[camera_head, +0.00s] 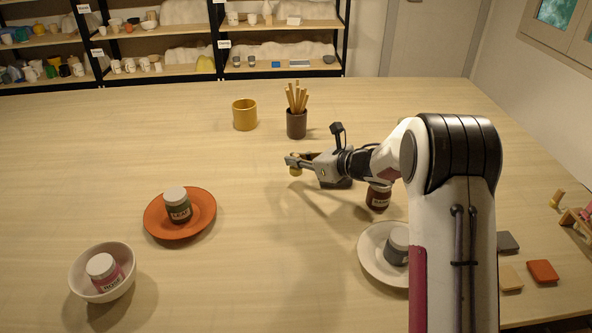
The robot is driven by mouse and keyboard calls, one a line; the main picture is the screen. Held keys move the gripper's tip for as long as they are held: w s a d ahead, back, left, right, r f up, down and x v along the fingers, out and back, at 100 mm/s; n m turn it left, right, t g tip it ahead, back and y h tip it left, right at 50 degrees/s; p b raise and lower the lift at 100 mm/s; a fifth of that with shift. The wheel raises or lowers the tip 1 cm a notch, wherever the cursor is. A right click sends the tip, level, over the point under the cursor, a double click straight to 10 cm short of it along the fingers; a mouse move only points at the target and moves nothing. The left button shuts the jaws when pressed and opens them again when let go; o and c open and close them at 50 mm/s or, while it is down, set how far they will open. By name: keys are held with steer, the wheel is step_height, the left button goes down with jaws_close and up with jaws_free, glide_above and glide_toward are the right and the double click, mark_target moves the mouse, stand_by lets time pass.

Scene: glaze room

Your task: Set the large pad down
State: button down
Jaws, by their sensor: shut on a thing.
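My gripper (293,160) reaches left from the arm over the middle of the table. It is shut on a small yellow-tan thing, the pad (296,171), which shows just below the fingertips. Most of the pad is hidden by the fingers, and its full shape and size cannot be told. It appears to be held above the table (250,200), with a shadow below and to the right of the gripper.
A mustard cup (245,115) and a dark pot of wooden sticks (297,124) stand behind my gripper. An orange plate (155,222), white bowl (78,279) and white plate (368,258) hold jars. A dark-red jar (379,198) stands under my arm. Coloured tiles (542,271) and a wooden rack (577,218) lie right.

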mark_target(300, 170)
steer(key=shift+f, duration=1.85)
steer(key=shift+f, duration=0.15)
steer(key=c, duration=2.2)
jaws_free()
steer(key=shift+o, duration=0.2)
steer(key=v, duration=1.2)
steer(key=shift+r, duration=0.25)
